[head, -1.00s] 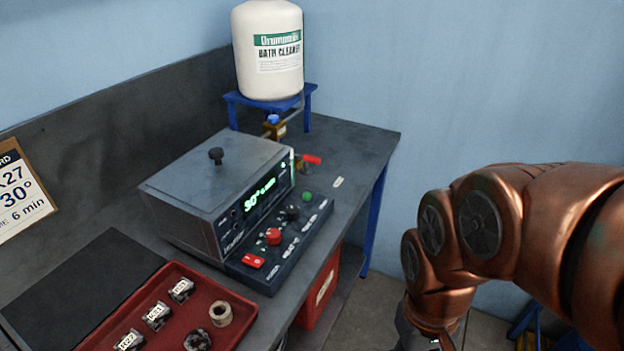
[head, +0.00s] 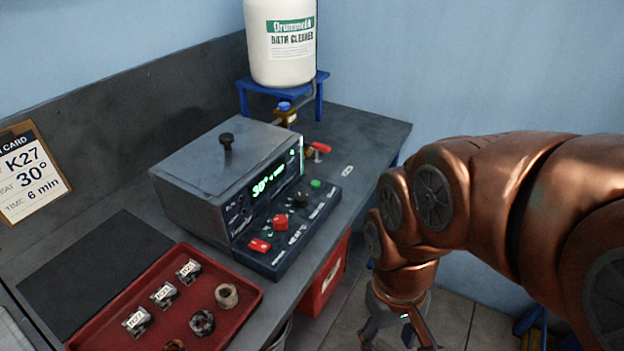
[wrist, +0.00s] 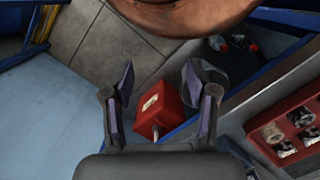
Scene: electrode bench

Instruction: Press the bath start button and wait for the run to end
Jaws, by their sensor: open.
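The grey bath (head: 222,175) stands on the bench with its lid on, a black knob on top. Its lit green display (head: 268,184) reads 30° and smaller text I cannot read. My gripper (wrist: 160,85) is open and empty in the wrist view. In the head view it hangs low beyond the bench's right front edge, apart from the panel.
A red tray (head: 238,315) holds labelled pieces and rings at the front left. A cleaner bottle (head: 282,45) stands on a blue stand behind the bath, near a red-handled valve (head: 320,147). A red bin (head: 325,280) is below.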

